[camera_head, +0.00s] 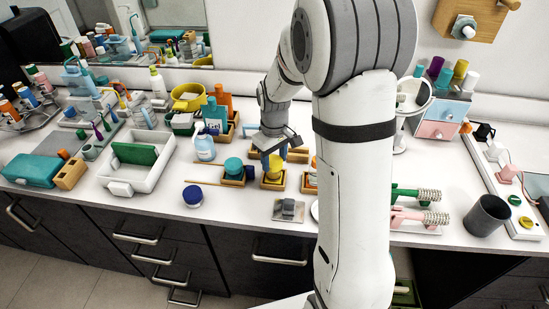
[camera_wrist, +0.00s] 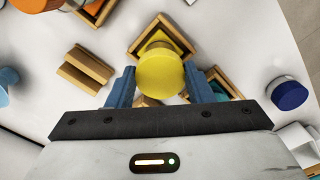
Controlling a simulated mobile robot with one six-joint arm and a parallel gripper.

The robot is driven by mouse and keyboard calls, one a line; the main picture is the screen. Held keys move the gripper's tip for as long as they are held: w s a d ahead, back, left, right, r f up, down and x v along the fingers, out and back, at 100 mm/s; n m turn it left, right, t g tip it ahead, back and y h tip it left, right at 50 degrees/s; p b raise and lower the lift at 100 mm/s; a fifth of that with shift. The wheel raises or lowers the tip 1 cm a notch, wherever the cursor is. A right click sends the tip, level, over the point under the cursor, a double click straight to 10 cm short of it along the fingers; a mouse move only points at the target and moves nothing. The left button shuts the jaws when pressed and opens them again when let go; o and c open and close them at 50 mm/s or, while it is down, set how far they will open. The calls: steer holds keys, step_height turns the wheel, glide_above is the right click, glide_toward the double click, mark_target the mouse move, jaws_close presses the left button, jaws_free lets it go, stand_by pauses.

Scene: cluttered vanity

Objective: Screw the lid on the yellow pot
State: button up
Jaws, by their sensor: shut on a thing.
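My gripper (camera_wrist: 158,85) points down over the front middle of the counter. Its two blue fingers are shut on the round yellow lid (camera_wrist: 160,70), one finger on each side. The yellow pot (camera_wrist: 157,38) shows just beyond the lid in the wrist view, in a square wooden holder (camera_wrist: 182,25). In the head view the yellow pot (camera_head: 274,170) is in its wooden holder (camera_head: 273,184), under my gripper (camera_head: 270,157). The lid is right at the top of the pot. I cannot tell whether its thread is engaged.
A teal-topped pot (camera_head: 233,166) in a wooden holder stands just left of it. A dark blue jar (camera_head: 192,197) stands farther left, near the front edge. A small grey block on a plate (camera_head: 288,209) lies in front. A white tray (camera_head: 137,168) is farther left.

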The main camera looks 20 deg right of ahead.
steer(key=shift+f+b, duration=0.85)
steer(key=shift+f, duration=0.25)
steer(key=o, duration=0.6)
steer(key=c, duration=0.6)
steer(key=shift+o, duration=0.2)
steer(key=shift+f, duration=0.1)
steer(key=m, duration=0.4)
steer(key=shift+a, duration=0.1)
steer(key=shift+m, duration=0.3)
